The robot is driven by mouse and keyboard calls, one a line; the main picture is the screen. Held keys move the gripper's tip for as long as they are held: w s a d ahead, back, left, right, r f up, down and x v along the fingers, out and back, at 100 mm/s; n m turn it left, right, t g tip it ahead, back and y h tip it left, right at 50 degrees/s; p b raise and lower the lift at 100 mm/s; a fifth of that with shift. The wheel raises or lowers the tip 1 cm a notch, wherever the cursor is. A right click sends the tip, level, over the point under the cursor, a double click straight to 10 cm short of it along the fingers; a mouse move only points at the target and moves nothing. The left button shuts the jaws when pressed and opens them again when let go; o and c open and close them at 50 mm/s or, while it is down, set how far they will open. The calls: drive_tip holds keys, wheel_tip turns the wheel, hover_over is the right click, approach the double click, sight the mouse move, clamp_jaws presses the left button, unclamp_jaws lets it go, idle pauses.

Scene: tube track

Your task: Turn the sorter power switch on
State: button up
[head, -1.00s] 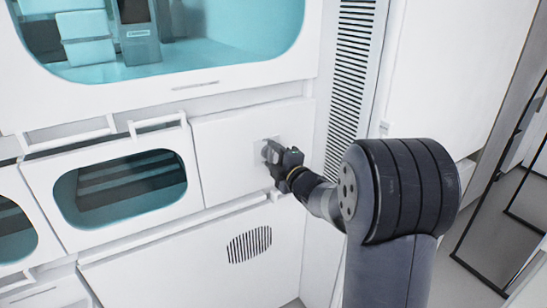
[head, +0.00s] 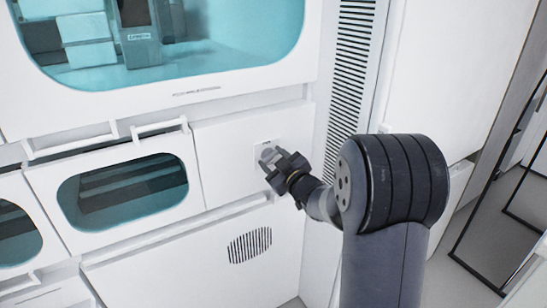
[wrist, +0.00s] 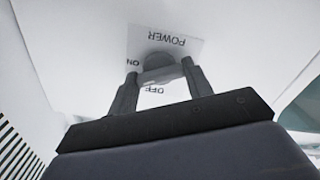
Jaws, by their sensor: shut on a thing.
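The sorter power switch (wrist: 159,60) is a dark round knob with a grey grip bar. It sits on a white label plate (wrist: 188,52) reading POWER, ON and OFF, which appears upside down in the wrist view. In the head view the switch (head: 266,153) is on a white panel and partly covered by my gripper (head: 272,158). My gripper is shut on the switch's grip bar, with one finger on each side in the wrist view (wrist: 161,76). The bar lies slightly tilted across the picture, between the fingers. I cannot tell exactly which mark the knob points to.
A teal-windowed drawer (head: 125,190) with a handle is left of the switch panel. A large lit cabinet window (head: 200,45) is above. A round vent (head: 250,245) is below, and a tall slatted grille (head: 350,75) stands to the right.

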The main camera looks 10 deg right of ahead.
drive_tip(key=m+p, duration=0.1)
drive_tip(key=m, duration=0.4)
drive_tip(key=shift+m+p, duration=0.4)
drive_tip(key=shift+f, duration=0.1)
drive_tip(key=o, duration=1)
drive_tip(key=v, duration=1)
drive_tip(key=shift+s+d, duration=0.1)
drive_tip(key=shift+s, duration=0.3)
drive_tip(key=shift+w, duration=0.1)
drive_tip(key=x, duration=1)
drive_tip(key=shift+w, duration=0.35)
